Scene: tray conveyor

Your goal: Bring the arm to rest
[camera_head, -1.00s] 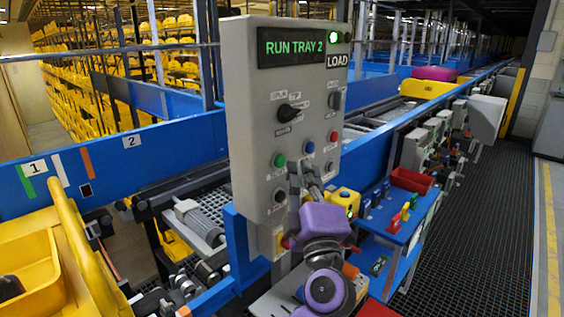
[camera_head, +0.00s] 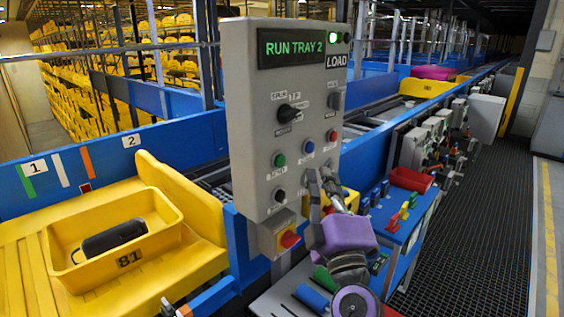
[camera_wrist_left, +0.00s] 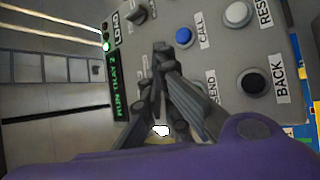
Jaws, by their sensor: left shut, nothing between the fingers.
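My left gripper (camera_head: 318,180) is shut and empty. It is in front of the lower right part of the grey control panel (camera_head: 245,120), below the blue and red buttons. In the left wrist view the closed fingertips (camera_wrist_left: 161,50) point at the panel face beside the blue button (camera_wrist_left: 184,36); I cannot tell whether they touch it. The purple wrist of my left arm is below the fingers. My right gripper is not in view.
The panel's display (camera_head: 292,47) reads "RUN TRAY 2", with a green lamp (camera_head: 334,37) lit. A yellow tray (camera_head: 205,268) at left carries a yellow tote (camera_head: 172,202) marked 81, with a dark case (camera_head: 114,238) inside. A blue shelf (camera_head: 398,232) with a red bin stands right of my arm.

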